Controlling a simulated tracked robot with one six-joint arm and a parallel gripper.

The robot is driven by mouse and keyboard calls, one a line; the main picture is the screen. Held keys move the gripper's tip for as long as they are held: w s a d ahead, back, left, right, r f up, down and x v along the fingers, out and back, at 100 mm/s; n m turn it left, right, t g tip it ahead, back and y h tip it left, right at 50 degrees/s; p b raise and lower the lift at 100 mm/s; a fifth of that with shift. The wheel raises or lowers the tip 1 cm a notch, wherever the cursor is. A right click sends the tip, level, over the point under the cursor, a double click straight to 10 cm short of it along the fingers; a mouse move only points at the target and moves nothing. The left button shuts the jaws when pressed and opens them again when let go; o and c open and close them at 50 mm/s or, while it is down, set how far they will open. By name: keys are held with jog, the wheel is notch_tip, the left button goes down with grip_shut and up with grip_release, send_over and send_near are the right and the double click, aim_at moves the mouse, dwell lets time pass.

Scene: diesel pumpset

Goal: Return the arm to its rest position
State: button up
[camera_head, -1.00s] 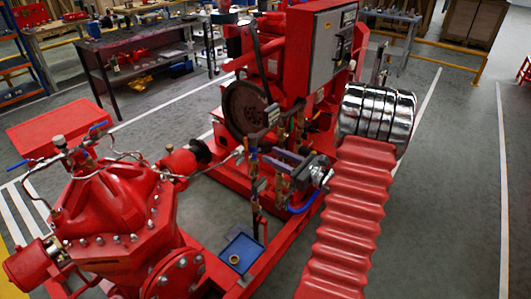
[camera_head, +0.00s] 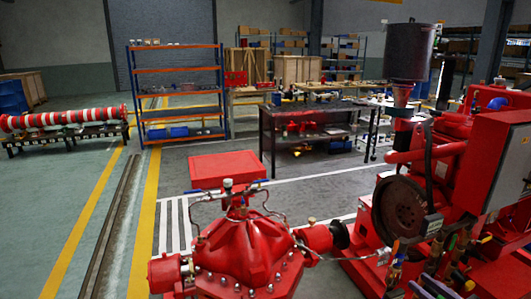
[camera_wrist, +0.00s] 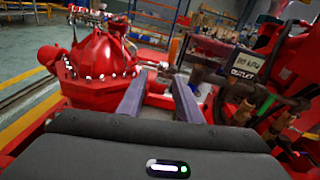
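My gripper (camera_wrist: 159,80) shows in the wrist view with its two grey fingers apart and nothing between them. Beyond the fingers is the diesel pumpset, with the red pump casing (camera_wrist: 95,70) to the left and the engine side to the right. In the head view the same pump casing (camera_head: 240,245) stands at the bottom middle.
A red box-like block (camera_head: 228,167) is behind the pump. The grey control cabinet (camera_head: 500,165) and black flywheel (camera_head: 403,210) are at the right. A dark workbench (camera_head: 310,120) and an orange-blue shelf (camera_head: 178,90) stand behind. Floor at the left is open.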

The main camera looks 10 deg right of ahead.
jog(key=s+a+f+n+g+y, duration=0.1)
jog(key=s+a+n+g, duration=0.6)
jog(key=a, duration=0.4)
jog(key=s+a+f+n+g+y, duration=0.1)
jog(key=s+a+n+g, duration=0.4)
jog(key=a+n, duration=0.55)
jog(key=s+a+r+n+h, duration=0.2)
jog(key=a+r+n+h, duration=0.1)
jog(key=a+r+n, duration=0.4)
jog(key=s+a+r+n+t+h, duration=0.1)
jog(key=s+a+r+n+h, duration=0.1)
jog(key=a+r+n, duration=0.5)
notch_tip(320, 180, up, 2)
jog(key=shift+a+r+n+h, duration=0.2)
jog(key=shift+a+n+h, duration=0.15)
jog(key=shift+a+h, duration=0.25)
jog(key=shift+d, duration=0.1)
